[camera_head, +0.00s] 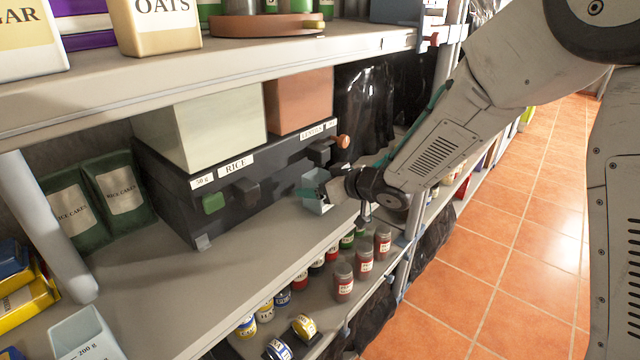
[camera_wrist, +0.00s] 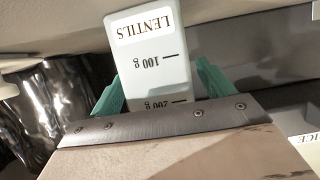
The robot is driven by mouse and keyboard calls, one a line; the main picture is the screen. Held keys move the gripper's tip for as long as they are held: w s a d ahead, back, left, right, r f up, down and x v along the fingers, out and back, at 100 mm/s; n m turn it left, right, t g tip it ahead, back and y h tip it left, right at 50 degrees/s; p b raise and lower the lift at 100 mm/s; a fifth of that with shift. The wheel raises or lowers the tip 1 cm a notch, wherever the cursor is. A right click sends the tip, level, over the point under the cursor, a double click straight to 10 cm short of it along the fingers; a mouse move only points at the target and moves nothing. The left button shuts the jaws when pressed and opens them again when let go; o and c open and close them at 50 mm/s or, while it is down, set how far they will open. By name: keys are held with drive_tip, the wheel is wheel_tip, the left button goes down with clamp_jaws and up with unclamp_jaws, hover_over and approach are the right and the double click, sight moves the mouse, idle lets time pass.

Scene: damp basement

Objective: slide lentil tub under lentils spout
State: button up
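The lentil tub (camera_head: 313,180) is a small pale grey-blue container in front of the dark dispenser, just below and slightly left of the lentils spout (camera_head: 321,152). In the wrist view the tub (camera_wrist: 150,60) shows a LENTILS label and 100 g and 200 g marks, upside down. My gripper (camera_head: 314,194) has its teal fingers on both sides of the tub, seemingly closed on it; the wrist view shows the fingers (camera_wrist: 158,90) against its sides. Whether the tub's base touches the shelf is hidden. The lentils side has an orange knob (camera_head: 343,141) and a terracotta hopper (camera_head: 298,98).
The rice spout (camera_head: 245,191) and green button (camera_head: 212,203) are left of the tub, under a pale hopper (camera_head: 205,125). Another tub (camera_head: 85,335) stands at the front left. Jars (camera_head: 344,282) and cans fill the shelf below. The middle shelf (camera_head: 190,290) is clear in front.

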drive_tip(key=v, duration=0.7)
drive_tip(key=shift+s+d+r, duration=0.1)
drive_tip(key=shift+d+r, duration=0.05)
drive_tip(key=d+f+m+h, duration=0.2)
drive_tip(key=d+f+h, duration=0.3)
drive_tip(key=d+h, duration=0.3)
drive_tip(key=s+d+r+m+g+h, duration=0.35)
drive_tip(key=s+d, duration=0.55)
drive_tip(key=d, duration=0.4)
drive_tip(key=s+d+r+m+g, duration=0.1)
drive_tip(key=s+r, duration=0.2)
drive_tip(key=s, duration=0.5)
drive_tip(key=s+d+r+m+g, duration=0.1)
drive_tip(key=s+r+m, duration=0.1)
drive_tip(key=s, duration=0.7)
drive_tip(key=s+d+r+m+g, duration=0.1)
drive_tip(key=s+r+m, duration=0.1)
drive_tip(key=s, duration=0.6)
drive_tip(key=shift+s+d+r+y, duration=0.25)
drive_tip(key=shift+d+r+y, duration=0.1)
drive_tip(key=shift+r, duration=0.5)
